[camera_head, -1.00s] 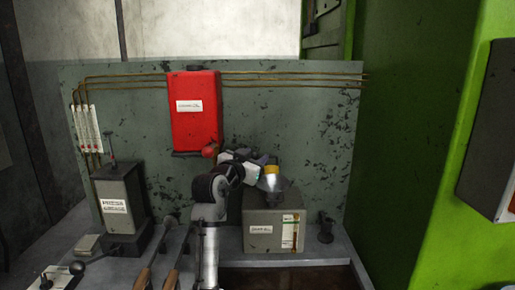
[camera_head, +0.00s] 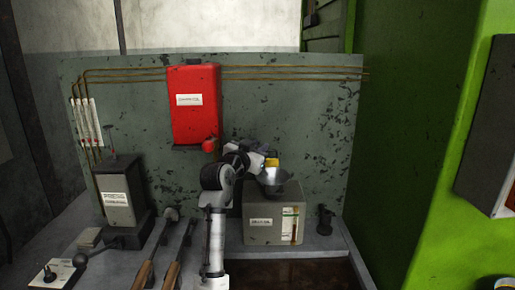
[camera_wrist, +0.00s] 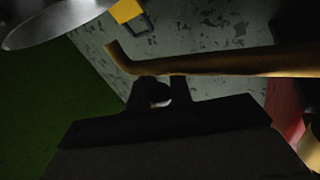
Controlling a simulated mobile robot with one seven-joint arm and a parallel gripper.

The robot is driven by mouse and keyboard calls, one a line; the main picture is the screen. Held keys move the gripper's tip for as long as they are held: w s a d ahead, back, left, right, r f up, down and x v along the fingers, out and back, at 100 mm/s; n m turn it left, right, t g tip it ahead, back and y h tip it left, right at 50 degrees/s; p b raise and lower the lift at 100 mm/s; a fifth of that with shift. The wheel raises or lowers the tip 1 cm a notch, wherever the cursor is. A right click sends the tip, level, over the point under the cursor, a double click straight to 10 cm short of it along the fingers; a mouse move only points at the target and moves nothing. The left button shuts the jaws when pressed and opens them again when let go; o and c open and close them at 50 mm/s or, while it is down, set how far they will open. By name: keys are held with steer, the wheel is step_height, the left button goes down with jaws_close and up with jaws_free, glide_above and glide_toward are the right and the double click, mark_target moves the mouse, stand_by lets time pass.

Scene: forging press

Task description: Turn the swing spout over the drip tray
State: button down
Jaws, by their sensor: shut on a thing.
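The swing spout, a brass-coloured tube with a bent end (camera_wrist: 225,64), crosses the wrist view from the right edge to the upper left. My gripper (camera_wrist: 158,88) has its dark fingers against this tube near the bent end and is shut on it. In the head view my gripper (camera_head: 262,156) is above the grey box, in front of the back panel; the spout is too small or hidden there. The drip tray appears to be the dark brown recess (camera_head: 300,274) in the bench front, below and in front of the box. It cannot be made out in the wrist view.
A metal bowl or funnel (camera_head: 277,187) with a yellow part (camera_head: 272,163) is close beside my gripper, above the grey box (camera_head: 262,230). A red box (camera_head: 194,120) with a red knob hangs at left. Several levers (camera_head: 170,240) stand left of my arm.

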steer(key=shift+s+f, duration=0.1)
steer(key=shift+s+m+g+h+b, duration=0.3)
steer(key=shift+s+m+h+b, duration=0.15)
steer(key=shift+b, duration=0.25)
steer(key=s+m+g+h+b, duration=0.4)
steer(key=s+m+g+h, duration=0.2)
steer(key=g+h, duration=0.1)
steer(key=shift+s+a+m+g, duration=0.3)
steer(key=shift+s+a+m, duration=0.05)
steer(key=shift+s, duration=0.05)
steer(key=c, duration=1.3)
jaws_free()
steer(key=shift+o, duration=0.2)
